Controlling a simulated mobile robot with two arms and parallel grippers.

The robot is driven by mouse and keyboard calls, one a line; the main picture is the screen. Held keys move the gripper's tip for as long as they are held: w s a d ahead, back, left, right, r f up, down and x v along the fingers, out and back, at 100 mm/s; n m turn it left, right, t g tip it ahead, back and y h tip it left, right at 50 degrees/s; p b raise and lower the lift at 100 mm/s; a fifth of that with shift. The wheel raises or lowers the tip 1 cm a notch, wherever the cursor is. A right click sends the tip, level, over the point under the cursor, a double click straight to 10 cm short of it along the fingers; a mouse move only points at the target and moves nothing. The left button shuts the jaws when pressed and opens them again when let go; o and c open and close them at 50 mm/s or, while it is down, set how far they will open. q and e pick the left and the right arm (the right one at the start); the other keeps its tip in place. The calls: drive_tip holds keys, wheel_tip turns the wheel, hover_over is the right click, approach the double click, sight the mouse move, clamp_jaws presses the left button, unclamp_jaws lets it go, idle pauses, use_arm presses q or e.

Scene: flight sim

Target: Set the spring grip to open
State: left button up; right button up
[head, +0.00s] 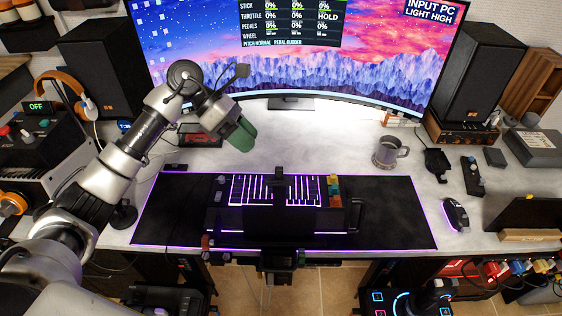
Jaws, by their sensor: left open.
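My left arm comes in from the left and bends down over the back left of the desk. The left gripper (241,131) is at its end, above the desk top, with a dark green rounded piece showing there. I cannot tell whether this piece is part of the gripper or a thing behind it. The fingers are hard to make out. I cannot pick out the spring grip with certainty. A small black object (437,163) of unclear kind lies on the right of the desk, well apart from the left gripper. My right gripper is not in view.
A grey mug (386,153) and a mouse (455,214) are to the right. A wide monitor (350,62) and speakers (475,75) line the back. The desk between mat and monitor is mostly clear.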

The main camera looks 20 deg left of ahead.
sight(280, 168)
use_arm(q)
drive_tip(key=p+x, duration=0.3)
drive_tip(key=x, duration=0.5)
drive_tip(key=shift+d+f, duration=0.1)
drive_tip(key=shift+d, duration=0.35)
drive_tip(key=shift+s+d+f, duration=0.1)
drive_tip(key=shift+d+f, duration=0.3)
drive_tip(key=shift+f, duration=0.15)
clamp_jaws()
drive_tip(key=shift+r, duration=0.15)
